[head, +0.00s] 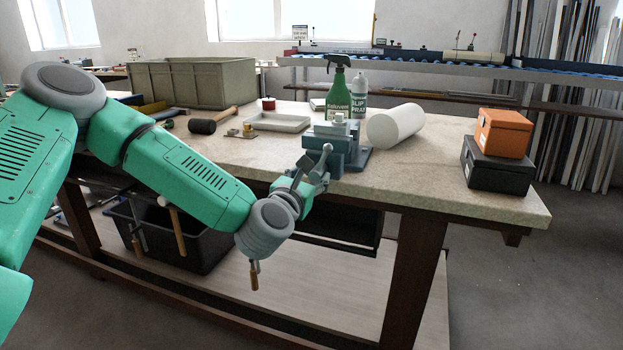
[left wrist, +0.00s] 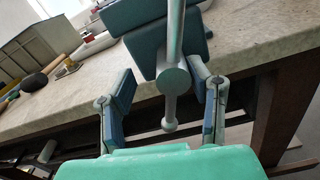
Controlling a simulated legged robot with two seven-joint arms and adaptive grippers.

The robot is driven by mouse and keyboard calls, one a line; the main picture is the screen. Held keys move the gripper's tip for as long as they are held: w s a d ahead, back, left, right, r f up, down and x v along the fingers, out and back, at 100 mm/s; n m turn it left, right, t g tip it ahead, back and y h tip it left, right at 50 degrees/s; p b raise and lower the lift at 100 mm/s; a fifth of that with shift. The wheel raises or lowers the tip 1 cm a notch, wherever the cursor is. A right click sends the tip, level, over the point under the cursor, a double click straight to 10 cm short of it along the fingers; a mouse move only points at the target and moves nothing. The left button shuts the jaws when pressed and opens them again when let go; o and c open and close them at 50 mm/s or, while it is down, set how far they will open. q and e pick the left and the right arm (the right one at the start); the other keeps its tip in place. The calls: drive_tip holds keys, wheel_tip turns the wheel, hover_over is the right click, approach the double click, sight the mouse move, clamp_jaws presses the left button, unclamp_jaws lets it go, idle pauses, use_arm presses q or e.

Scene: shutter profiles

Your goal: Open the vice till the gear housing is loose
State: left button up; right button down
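The blue-grey vice (head: 331,140) stands at the front edge of the workbench. A small pale piece, likely the gear housing (head: 340,119), shows at the top of its jaws; its contact with them is too small to tell. My left gripper (head: 311,178) is at the front of the vice, by its handle (head: 322,163). In the left wrist view, my left gripper (left wrist: 165,92) is open, one finger on each side of the round screw head (left wrist: 173,79) and the handle bar (left wrist: 175,30), with gaps visible. The gear housing is not visible there. My right gripper is not in view.
Spray bottle (head: 338,92), white bottle (head: 360,90) and white roll (head: 396,125) stand close behind and beside the vice. A mallet (head: 207,125) and white tray (head: 277,122) lie to the left. Orange box (head: 503,132) sits right; the bench (head: 430,170) is clear between.

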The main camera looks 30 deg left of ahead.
use_arm(q)
drive_tip(key=shift+d+r, duration=0.35)
drive_tip(key=shift+d, duration=0.5)
drive_tip(key=shift+d+r, duration=0.1)
drive_tip(key=shift+d, duration=0.15)
drive_tip(key=c, duration=0.5)
drive_tip(key=shift+s, duration=0.15)
clamp_jaws()
drive_tip(key=shift+a, duration=0.35)
drive_tip(key=shift+a+f, duration=0.15)
drive_tip(key=shift+f, duration=0.15)
drive_tip(key=b, duration=0.1)
drive_tip(key=n+b, duration=0.1)
drive_tip(key=shift+f+n+b, duration=0.25)
drive_tip(key=shift+n+b, duration=0.05)
drive_tip(key=shift+b, duration=0.05)
drive_tip(key=shift+r, duration=0.2)
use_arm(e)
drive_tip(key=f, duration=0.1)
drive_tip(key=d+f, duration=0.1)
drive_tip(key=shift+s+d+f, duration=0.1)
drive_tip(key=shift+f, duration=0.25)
